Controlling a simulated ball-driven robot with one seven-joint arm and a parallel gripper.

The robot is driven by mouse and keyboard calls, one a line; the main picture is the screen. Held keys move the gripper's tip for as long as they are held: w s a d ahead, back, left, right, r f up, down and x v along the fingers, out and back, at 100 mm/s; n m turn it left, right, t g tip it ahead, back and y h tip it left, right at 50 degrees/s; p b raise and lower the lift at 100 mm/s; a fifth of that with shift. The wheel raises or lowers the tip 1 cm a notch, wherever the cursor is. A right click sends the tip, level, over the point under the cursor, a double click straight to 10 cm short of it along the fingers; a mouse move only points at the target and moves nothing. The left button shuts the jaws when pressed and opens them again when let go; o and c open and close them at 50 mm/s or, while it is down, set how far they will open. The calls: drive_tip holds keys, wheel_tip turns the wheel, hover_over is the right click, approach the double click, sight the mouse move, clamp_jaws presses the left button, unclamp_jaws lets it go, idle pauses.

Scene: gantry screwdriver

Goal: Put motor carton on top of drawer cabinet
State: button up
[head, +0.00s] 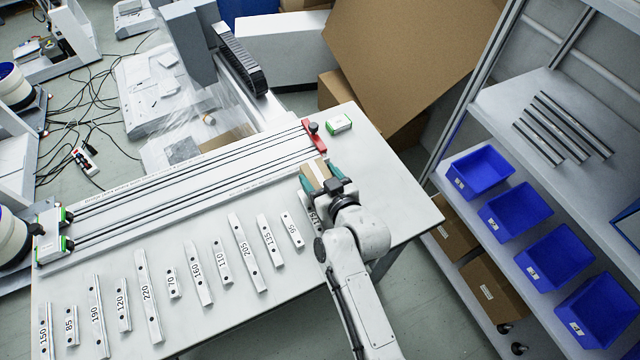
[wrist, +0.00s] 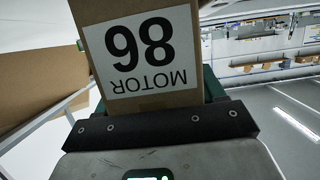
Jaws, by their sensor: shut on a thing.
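The motor carton (head: 317,174) is a small brown box. I cannot make out a drawer cabinet in either view.
Several numbered metal strips (head: 243,252) lie along the table's front. A rail assembly (head: 190,195) runs behind them. A small white-green box (head: 338,123) sits near the back right corner. A shelf with several blue bins (head: 515,212) stands right, and large brown boxes (head: 395,60) behind.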

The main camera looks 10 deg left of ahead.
sight(320, 177)
clamp_jaws()
drive_tip(key=shift+r, duration=0.15)
drive_tip(key=shift+r, duration=0.1)
drive_tip(key=shift+r, duration=0.2)
wheel_tip(320, 177, up, 2)
drive_tip(key=shift+r, duration=0.2)
drive_tip(key=s+r, duration=0.1)
drive_tip(key=s+d+r, duration=0.1)
drive_tip(key=r, duration=0.1)
drive_tip(key=s+r, duration=0.2)
drive_tip(key=shift+s+d+r, duration=0.1)
drive_tip(key=shift+d+r, duration=0.15)
drive_tip(key=shift+d, duration=0.05)
drive_tip(key=s+d+r, duration=0.3)
drive_tip(key=s+r, duration=0.1)
drive_tip(key=s, duration=0.4)
drive_tip(key=shift+s+d+r, duration=0.2)
drive_tip(key=shift+s+r, duration=0.05)
drive_tip(key=shift+s, duration=0.15)
